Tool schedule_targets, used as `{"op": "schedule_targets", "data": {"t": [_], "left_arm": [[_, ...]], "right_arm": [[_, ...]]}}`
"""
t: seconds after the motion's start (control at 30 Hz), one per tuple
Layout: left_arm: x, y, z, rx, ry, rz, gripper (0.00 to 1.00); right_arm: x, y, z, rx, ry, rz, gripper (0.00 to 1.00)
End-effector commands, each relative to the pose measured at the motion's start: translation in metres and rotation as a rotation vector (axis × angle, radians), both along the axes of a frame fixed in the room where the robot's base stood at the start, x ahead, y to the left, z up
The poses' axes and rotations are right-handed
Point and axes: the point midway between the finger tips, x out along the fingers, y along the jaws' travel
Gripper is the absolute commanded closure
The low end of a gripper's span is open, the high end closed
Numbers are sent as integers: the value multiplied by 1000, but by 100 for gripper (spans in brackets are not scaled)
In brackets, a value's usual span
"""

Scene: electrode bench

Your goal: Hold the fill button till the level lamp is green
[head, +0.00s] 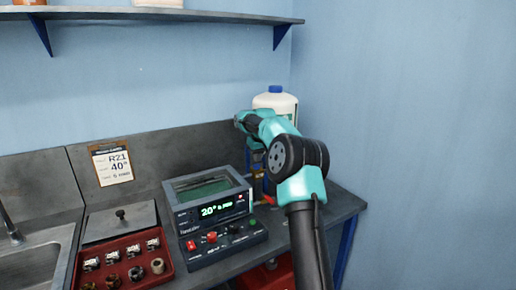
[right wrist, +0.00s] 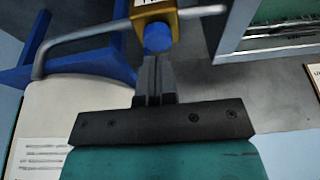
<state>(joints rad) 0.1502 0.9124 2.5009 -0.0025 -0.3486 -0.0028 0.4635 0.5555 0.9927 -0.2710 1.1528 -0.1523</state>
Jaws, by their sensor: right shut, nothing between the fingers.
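In the right wrist view a round blue button (right wrist: 158,38) sits on the end of a yellow housing (right wrist: 184,14). It appears to be the fill button. My right gripper (right wrist: 153,62) is shut and empty, its fingertips right at the blue button; I cannot tell whether they press it. My left gripper is not in view.
A control box (head: 222,242) with knobs and a red button stands before the bath. A red tray (head: 124,286) of small parts lies at the left, near the sink (head: 36,268). A white bottle (head: 287,103) stands behind my arm. A card (head: 112,163) hangs on the backsplash.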

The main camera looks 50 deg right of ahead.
Motion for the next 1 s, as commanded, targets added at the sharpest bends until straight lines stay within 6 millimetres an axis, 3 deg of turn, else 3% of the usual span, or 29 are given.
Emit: {"op": "schedule_targets", "data": {"t": [0.13,0.53,0.73,1.0], "left_arm": [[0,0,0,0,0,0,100],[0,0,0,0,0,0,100],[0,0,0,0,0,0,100],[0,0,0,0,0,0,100]], "right_arm": [[0,0,-13,0,1,0,100],[0,0,-17,0,1,0,100],[0,0,-38,0,2,1,100],[0,0,-43,4,7,2,100]]}}
